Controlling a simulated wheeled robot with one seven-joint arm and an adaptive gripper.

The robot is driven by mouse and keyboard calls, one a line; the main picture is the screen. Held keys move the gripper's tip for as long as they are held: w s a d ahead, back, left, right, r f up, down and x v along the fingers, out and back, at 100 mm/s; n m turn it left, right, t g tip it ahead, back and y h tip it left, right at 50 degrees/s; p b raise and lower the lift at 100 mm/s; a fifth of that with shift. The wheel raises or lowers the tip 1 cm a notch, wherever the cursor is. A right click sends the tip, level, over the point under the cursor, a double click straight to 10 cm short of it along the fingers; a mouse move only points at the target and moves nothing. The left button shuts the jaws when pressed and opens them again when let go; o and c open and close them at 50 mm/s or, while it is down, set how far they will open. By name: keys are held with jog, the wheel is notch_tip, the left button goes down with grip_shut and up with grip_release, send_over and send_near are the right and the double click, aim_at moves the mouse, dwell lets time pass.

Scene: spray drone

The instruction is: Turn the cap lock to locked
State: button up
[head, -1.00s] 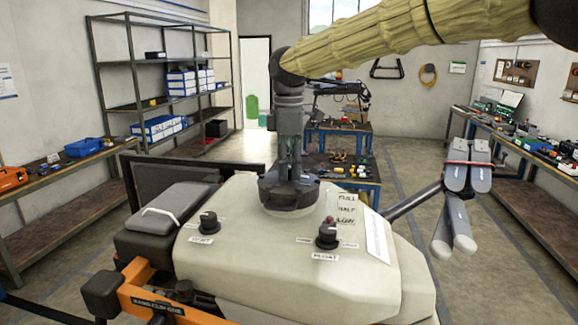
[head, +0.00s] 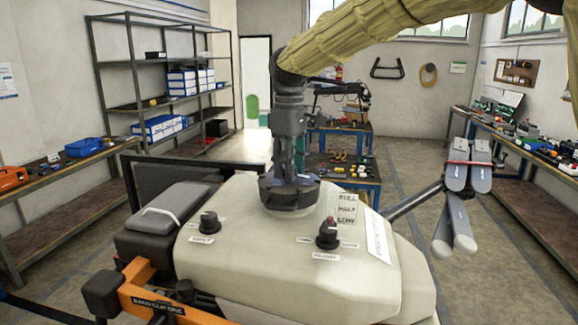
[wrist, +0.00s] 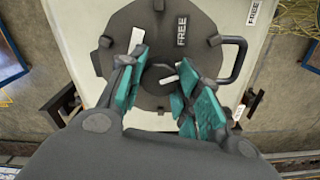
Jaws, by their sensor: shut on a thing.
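The cap (head: 290,200) is a dark round lid on top of the cream tank (head: 250,228). In the wrist view the cap (wrist: 182,20) carries a "FREE" label, a blank-looking white mark and a side handle loop. A round knob (wrist: 160,74) with a short white pointer line stands at its middle. My gripper (wrist: 160,80) has teal finger pads on both sides of this knob and is shut on it. In the head view my gripper (head: 289,170) points straight down onto the cap, and its fingertips are hard to make out.
Two black dials (head: 328,234) (head: 209,222) stand on the tank in front of the cap. A label card (head: 347,208) is right of it. A folded rotor arm (head: 462,195) juts out at the right. A workbench (head: 345,175) stands behind the tank.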

jog(key=m, duration=0.5)
jog(key=shift+m, duration=0.3)
jog(key=m, duration=0.5)
jog(key=shift+m, duration=0.4)
jog(key=o, duration=1)
jog(key=shift+s, duration=0.1)
jog(key=shift+o, duration=0.2)
jog(key=shift+r, duration=0.15)
notch_tip(320, 180, up, 12)
